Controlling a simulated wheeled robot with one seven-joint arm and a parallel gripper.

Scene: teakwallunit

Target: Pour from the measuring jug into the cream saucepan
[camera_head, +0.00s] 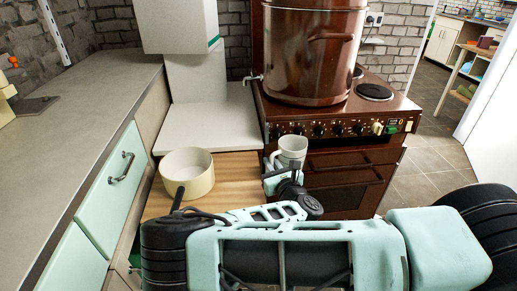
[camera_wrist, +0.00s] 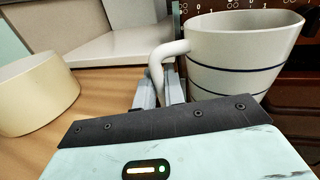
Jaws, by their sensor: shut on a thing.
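The measuring jug (camera_head: 293,149) is white, with dark bands around it in the wrist view (camera_wrist: 240,55). My gripper (camera_head: 285,180) is shut on the jug's handle, which shows between the fingers in the wrist view (camera_wrist: 165,92). The jug looks upright or nearly so; its contents are hidden. The cream saucepan (camera_head: 200,181) stands on a wooden board to the left of the jug, its open top showing and its dark handle pointing toward me. Its side also shows at the left of the wrist view (camera_wrist: 38,95). The jug and saucepan are apart.
The wooden board (camera_head: 240,168) lies under the saucepan. A brown cooker (camera_head: 335,165) with a large brown pot (camera_head: 312,60) stands behind and right of the jug. A pale raised slab (camera_head: 212,125) is behind the saucepan. A long grey counter (camera_head: 75,110) runs along the left.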

